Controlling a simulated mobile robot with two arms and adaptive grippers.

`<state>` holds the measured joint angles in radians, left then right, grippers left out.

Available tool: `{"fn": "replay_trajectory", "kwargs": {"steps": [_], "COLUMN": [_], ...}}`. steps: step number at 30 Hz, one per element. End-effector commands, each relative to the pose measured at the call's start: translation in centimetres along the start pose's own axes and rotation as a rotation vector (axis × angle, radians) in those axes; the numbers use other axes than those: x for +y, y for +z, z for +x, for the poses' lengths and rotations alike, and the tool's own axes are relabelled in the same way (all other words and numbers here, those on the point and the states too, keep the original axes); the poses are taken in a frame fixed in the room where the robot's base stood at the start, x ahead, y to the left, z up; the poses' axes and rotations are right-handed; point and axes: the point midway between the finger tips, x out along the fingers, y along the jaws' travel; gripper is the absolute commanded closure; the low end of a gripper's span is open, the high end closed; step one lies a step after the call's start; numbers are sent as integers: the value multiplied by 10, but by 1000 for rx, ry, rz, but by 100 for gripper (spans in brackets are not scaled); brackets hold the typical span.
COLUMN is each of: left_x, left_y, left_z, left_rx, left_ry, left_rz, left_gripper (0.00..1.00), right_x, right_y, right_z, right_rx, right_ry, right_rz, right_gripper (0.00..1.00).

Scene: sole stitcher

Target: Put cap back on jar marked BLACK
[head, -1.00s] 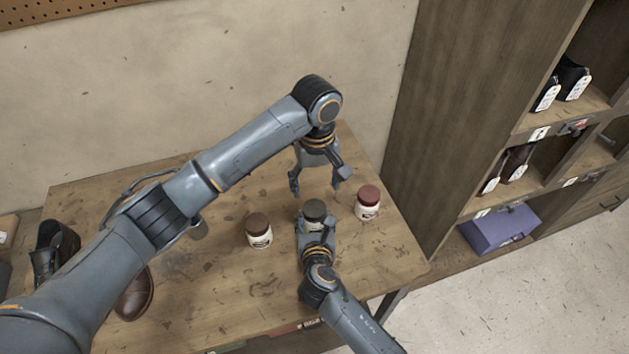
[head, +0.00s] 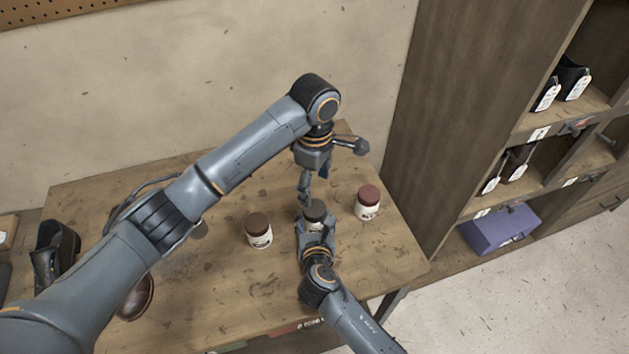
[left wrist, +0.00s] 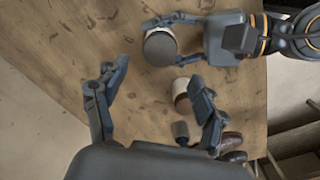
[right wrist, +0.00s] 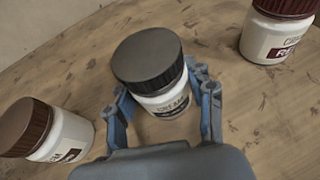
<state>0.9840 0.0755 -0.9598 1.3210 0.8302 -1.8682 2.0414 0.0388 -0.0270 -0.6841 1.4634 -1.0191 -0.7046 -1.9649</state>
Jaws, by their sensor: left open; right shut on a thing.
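A white jar (right wrist: 168,103) with a dark grey-black cap (right wrist: 148,58) on its top stands on the table; I cannot read its label surely. My right gripper (head: 315,228) is shut around this jar's body, one finger on each side, below the cap. The cap also shows in the head view (head: 315,211) and the left wrist view (left wrist: 160,47). My left gripper (head: 332,170) is open and empty, above and behind the jar, one finger low near the cap.
A brown-capped jar (head: 258,232) stands left of the held jar, a red-capped jar (head: 367,203) right. A small dark thing (head: 200,230) is partly hidden by my left arm. Shoes (head: 55,250) sit at the left. A shelf unit (head: 425,130) borders the table's right.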

Motion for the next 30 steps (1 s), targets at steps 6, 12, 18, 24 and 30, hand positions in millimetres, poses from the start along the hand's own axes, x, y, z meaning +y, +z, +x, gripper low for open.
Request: {"fn": "replay_trajectory", "kwargs": {"steps": [6,12,18,24,30], "left_x": [-1,-1,-1,-1,0], "left_y": [-1,-1,0,-1,0], "left_z": [29,59,76,78,78], "left_rx": [1,1,0,1,1], "left_ry": [-5,-4,-2,-2,-2], "left_rz": [-1,-1,0,0,0], "left_gripper": [29,29,29,29,44], "right_x": [0,0,0,0,0], "right_y": [-1,-1,-1,-1,-1], "right_z": [0,0,0,0,0], "right_rx": [2,2,2,2,2], "right_ry": [-1,-1,0,0,0], "right_rz": [0,0,0,0,0], "right_gripper": [100,100,100,100,100]}}
